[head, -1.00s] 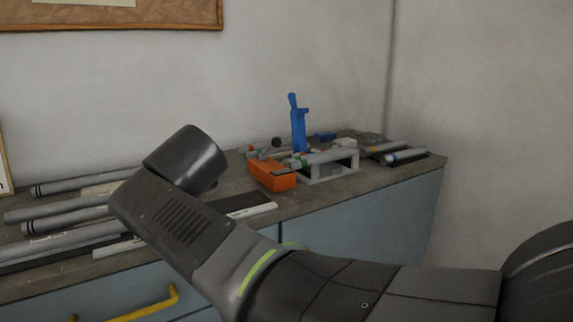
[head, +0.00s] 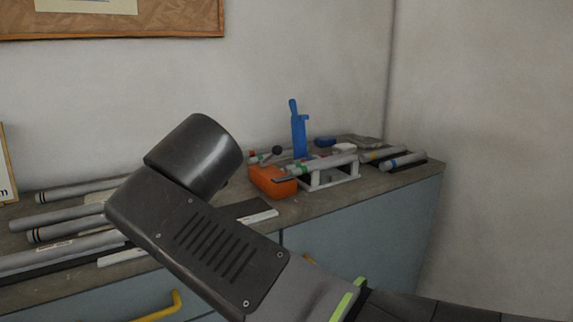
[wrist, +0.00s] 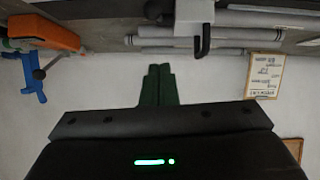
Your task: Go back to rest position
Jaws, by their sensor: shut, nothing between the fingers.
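My gripper (wrist: 158,85) shows in the wrist view as two dark green fingers side by side, shut with nothing between them. It points at the pale wall and touches nothing that I can see. In the head view the fingers are hidden; my dark arm links cross the front of the picture, between the camera and the workbench (head: 330,205). The frame jig (head: 335,175) stands on the bench, with a grey tube (head: 325,162) lying on it.
An orange block (head: 272,181) and a blue upright clamp (head: 299,135) stand beside the jig. Several grey tubes (head: 60,215) lie at the bench's left. Two short tubes (head: 402,161) lie near the right end. A yellow handle (head: 160,308) sticks out from the cabinet front.

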